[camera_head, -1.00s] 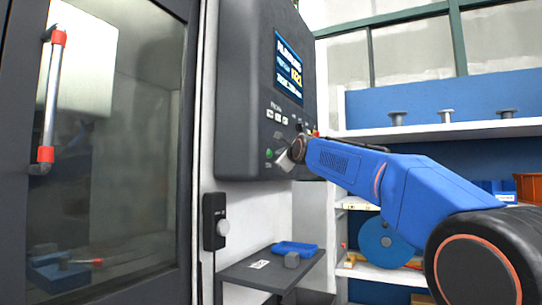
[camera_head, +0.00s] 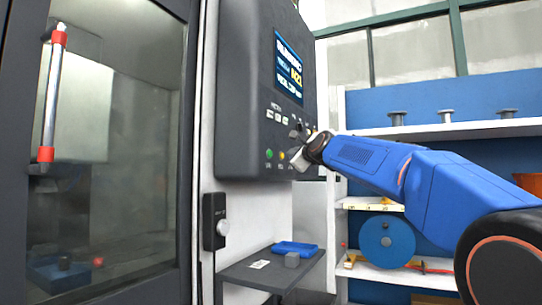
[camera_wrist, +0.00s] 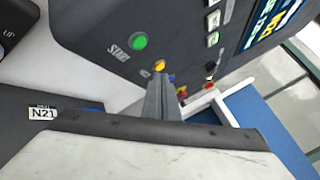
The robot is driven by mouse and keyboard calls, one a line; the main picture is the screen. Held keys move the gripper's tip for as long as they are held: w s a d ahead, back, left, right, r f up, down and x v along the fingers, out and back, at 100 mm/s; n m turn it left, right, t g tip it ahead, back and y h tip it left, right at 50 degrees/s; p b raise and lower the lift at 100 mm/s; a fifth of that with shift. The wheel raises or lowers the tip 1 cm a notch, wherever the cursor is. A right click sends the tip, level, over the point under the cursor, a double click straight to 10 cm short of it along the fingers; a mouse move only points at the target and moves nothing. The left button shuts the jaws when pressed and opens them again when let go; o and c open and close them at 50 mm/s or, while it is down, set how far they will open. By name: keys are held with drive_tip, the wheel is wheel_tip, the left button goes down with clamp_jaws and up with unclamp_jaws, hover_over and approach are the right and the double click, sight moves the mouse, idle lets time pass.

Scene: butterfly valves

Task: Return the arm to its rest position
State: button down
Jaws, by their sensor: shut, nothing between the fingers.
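My blue arm reaches in from the right in the head view, with my gripper (camera_head: 297,158) at its end in front of the lower part of the machine's control panel (camera_head: 250,90). In the wrist view my gripper (camera_wrist: 162,98) shows as two grey fingers close together, shut and with nothing between them. The fingertips lie near a yellow button (camera_wrist: 159,65) in that picture. A green button (camera_wrist: 139,41) sits to the left of it. I cannot tell whether the fingertips touch the panel.
The machine door (camera_head: 110,150) with its red-ended handle (camera_head: 52,95) is shut at left. Behind my arm stand shelves (camera_head: 440,130) with several spools and a blue disc (camera_head: 386,243).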

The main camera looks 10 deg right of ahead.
idle(0.6)
drive_tip(key=s+d+f+n+g+h, duration=0.1)
drive_tip(key=s+d+f+n+g, duration=0.2)
drive_tip(key=s+f, duration=2.4)
drive_tip(key=s+d+f+n+g+h, duration=0.1)
drive_tip(key=s+d+f+n+g, duration=0.2)
drive_tip(key=s+f+n+g, duration=0.7)
drive_tip(key=s+f+n, duration=1.1)
drive_tip(key=s+f, duration=0.6)
drive_tip(key=f, duration=0.4)
drive_tip(key=shift+s+f+n+g+h, duration=0.2)
drive_tip(key=shift+n+g+h, duration=0.1)
drive_tip(key=shift+g, duration=0.1)
drive_tip(key=shift+r, duration=0.1)
idle(1.1)
